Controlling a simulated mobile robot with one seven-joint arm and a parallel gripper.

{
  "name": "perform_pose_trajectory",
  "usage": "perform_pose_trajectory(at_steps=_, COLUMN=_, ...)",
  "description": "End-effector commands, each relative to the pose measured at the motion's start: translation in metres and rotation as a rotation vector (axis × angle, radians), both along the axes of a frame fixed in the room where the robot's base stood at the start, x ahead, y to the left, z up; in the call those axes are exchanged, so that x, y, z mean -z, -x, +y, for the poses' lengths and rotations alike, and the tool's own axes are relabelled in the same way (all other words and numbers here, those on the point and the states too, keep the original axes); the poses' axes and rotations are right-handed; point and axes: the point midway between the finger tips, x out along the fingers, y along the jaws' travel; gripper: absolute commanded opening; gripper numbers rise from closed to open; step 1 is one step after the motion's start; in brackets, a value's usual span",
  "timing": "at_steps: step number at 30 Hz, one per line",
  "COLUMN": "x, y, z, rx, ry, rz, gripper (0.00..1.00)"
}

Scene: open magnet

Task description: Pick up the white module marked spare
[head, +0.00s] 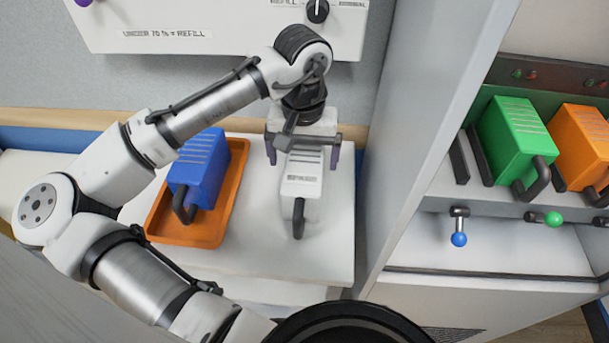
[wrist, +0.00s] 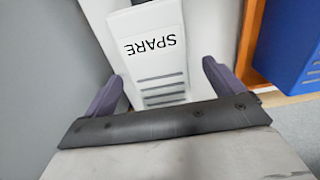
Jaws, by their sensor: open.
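The white module (head: 301,182) stands on the white table, with a dark handle at its front. In the wrist view the white module (wrist: 155,55) shows the word SPARE and several grey slots. My gripper (head: 303,158) is open above the module's rear part, pointing down, with one purple finger on each side of it. In the wrist view my gripper (wrist: 160,88) has its fingers left and right of the module's slotted end, with small gaps visible. How deep the fingertips reach is hard to tell.
A blue module (head: 199,170) sits in an orange tray (head: 217,229) left of the white one. A grey cabinet wall (head: 415,130) stands close on the right. Beyond it, a rack holds a green module (head: 518,138) and an orange module (head: 582,145), above blue and green knobbed levers.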

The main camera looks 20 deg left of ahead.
Motion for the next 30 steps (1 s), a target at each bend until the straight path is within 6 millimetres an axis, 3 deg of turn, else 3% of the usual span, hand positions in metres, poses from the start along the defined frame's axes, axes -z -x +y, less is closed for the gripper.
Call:
perform_pose_trajectory(at_steps=13, x=0.048, y=0.001, z=-0.002, rx=0.000, ry=0.001, rz=0.000, gripper=0.94)
perform_pose_trajectory(at_steps=22, x=0.054, y=0.001, z=-0.003, rx=0.001, ry=0.001, rz=-0.001, gripper=0.94)
perform_pose_trajectory(at_steps=30, x=0.054, y=0.001, z=-0.002, rx=0.001, ry=0.000, rz=-0.001, gripper=0.58)
